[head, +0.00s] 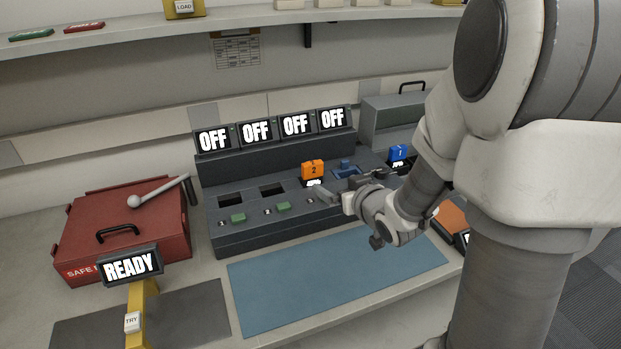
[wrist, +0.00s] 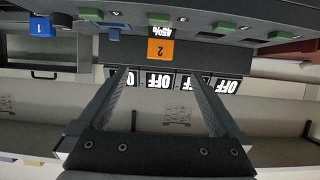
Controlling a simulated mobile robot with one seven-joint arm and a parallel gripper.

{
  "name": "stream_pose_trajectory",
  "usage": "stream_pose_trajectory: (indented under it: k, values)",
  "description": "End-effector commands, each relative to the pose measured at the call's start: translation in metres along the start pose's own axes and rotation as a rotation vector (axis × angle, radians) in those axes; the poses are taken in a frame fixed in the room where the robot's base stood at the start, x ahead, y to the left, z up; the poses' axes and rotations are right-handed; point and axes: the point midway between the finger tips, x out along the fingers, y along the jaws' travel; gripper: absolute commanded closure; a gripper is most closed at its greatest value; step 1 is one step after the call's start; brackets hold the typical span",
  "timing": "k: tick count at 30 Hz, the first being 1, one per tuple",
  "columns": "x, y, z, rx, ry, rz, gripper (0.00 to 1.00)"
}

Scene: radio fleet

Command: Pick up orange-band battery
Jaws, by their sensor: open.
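The orange-band battery (head: 313,169), marked 2, stands upright in a bay of the dark charger console (head: 235,200). A small lit display sits just in front of it. In the upside-down wrist view the battery (wrist: 160,50) shows ahead, between the lines of the two fingers, with a 45% readout beside it. My gripper (head: 336,190) is open and empty, in front of and slightly right of the battery in the head view. Its fingers (wrist: 157,78) also show in the wrist view. I see no contact with the battery. Its lower part is hidden in the bay.
A blue battery (head: 397,152) marked 1 stands to the right. Several OFF screens (head: 255,130) line the console's back. A red case (head: 122,232) and a READY sign (head: 131,265) are at left. The blue mat (head: 330,268) in front is clear.

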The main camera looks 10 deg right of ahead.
Motion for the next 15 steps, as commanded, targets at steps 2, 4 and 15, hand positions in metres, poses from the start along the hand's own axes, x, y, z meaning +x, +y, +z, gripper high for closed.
stream_pose_trajectory:
  k: [2, 4, 15]
  values:
    - [0.018, -0.002, 0.002, -0.002, -0.002, -0.004, 0.0]
    - [0.032, -0.002, 0.002, -0.002, -0.002, -0.004, 0.0]
    - [0.093, -0.001, 0.001, -0.001, -0.002, -0.001, 0.0]
